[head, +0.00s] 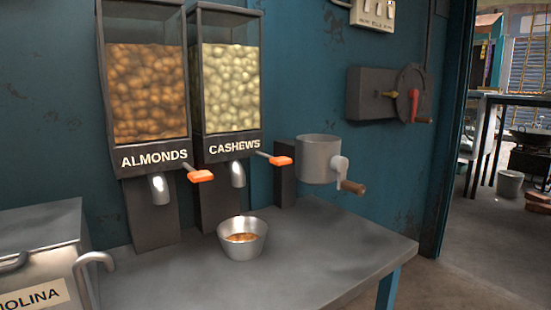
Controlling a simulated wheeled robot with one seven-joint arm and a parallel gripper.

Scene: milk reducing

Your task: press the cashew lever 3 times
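The cashew dispenser (231,85) is on the teal wall, with pale nuts behind its clear front and the label CASHEWS. Its lever ends in an orange paddle (281,160) that sticks out to the right of the label. Its metal spout (237,175) points down below the label. A small metal bowl (243,240) with brown contents stands on the table below and slightly in front of this spout. My gripper is not in view, and nothing touches the lever.
The almond dispenser (147,80) with its orange lever (201,176) is directly left. A metal grinder (318,160) with a wooden-handled crank stands right of the cashew lever. A metal bin (40,255) is at the lower left. The grey table (340,250) is clear at right.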

